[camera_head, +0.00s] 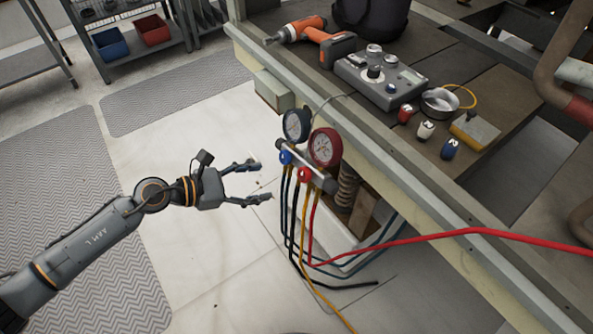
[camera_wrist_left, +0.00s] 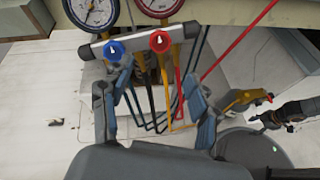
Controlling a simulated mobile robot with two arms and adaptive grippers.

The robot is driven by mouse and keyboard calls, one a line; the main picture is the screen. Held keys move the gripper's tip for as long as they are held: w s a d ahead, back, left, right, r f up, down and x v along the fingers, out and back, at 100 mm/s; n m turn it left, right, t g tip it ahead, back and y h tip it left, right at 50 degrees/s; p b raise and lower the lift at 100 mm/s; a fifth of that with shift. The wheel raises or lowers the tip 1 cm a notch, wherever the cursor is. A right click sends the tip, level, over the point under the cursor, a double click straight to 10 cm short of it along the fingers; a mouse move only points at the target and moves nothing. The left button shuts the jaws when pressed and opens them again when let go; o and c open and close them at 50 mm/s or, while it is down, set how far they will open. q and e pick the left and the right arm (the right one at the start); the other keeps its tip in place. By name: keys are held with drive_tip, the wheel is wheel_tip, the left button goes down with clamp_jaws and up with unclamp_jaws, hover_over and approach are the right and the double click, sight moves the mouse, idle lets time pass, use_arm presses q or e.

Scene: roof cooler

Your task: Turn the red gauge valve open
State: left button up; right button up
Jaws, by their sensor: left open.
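The red gauge valve (camera_head: 304,174) is a red knob on the right of the gauge manifold (camera_head: 320,180), under the red gauge (camera_head: 325,147). The blue knob (camera_head: 286,157) sits to its left under the blue gauge (camera_head: 297,124). My left gripper (camera_head: 260,180) is open and empty, to the left of the manifold and apart from it. In the left wrist view the red knob (camera_wrist_left: 160,41) and blue knob (camera_wrist_left: 114,49) show beyond the spread fingers (camera_wrist_left: 157,85). A dark jointed part at the right there (camera_wrist_left: 292,114) looks like my right arm; its jaw state is unclear.
Several hoses (camera_head: 300,225) hang below the manifold, and a red hose (camera_head: 430,237) runs right. The bench (camera_head: 400,150) carries an orange drill (camera_head: 310,30), a grey meter box (camera_head: 378,75) and small bottles.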

sight(301, 175)
use_arm(q)
drive_tip(key=x, duration=1)
drive_tip(key=shift+w, duration=0.1)
drive_tip(key=shift+w+d+f+b, duration=0.3)
drive_tip(key=shift+d, duration=0.3)
use_arm(e)
drive_tip(key=shift+w+d, duration=0.1)
drive_tip(key=shift+w, duration=0.45)
drive_tip(key=shift+s, duration=0.1)
use_arm(q)
drive_tip(key=shift+c, duration=0.7)
drive_tip(key=c, duration=1)
use_arm(e)
drive_tip(key=shift+s, duration=0.2)
